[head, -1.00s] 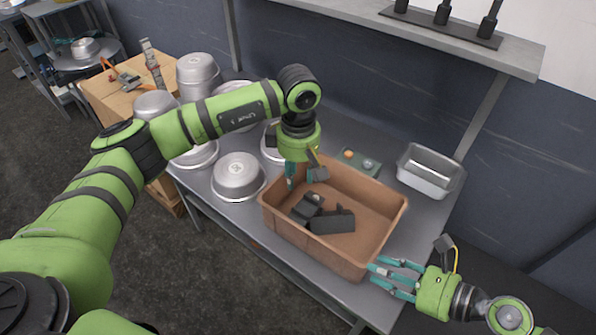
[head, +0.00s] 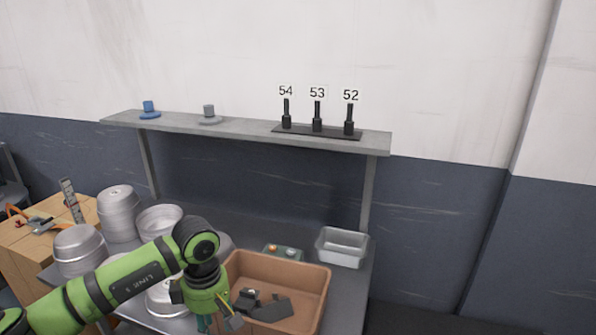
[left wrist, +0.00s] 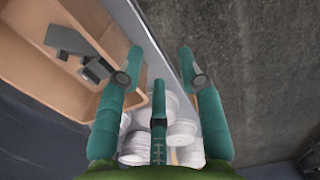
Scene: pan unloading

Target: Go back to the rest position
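My left gripper (head: 205,322) hangs at the left side of the brown bin (head: 328,285), at the bottom of the head view. In the left wrist view its teal fingers (left wrist: 160,62) are spread apart with nothing between them. The bin's wall (left wrist: 125,25) shows beside the fingers there. Dark grey parts (head: 270,308) lie in the bin, and they also show in the left wrist view (left wrist: 75,42). My right gripper is in neither current view.
Several metal pans (head: 117,212) stand on the table left of the bin. A metal tray (head: 342,247) is at the back right. Above is a shelf (head: 240,127) with numbered posts (head: 317,118). A wooden crate (head: 30,250) is at far left.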

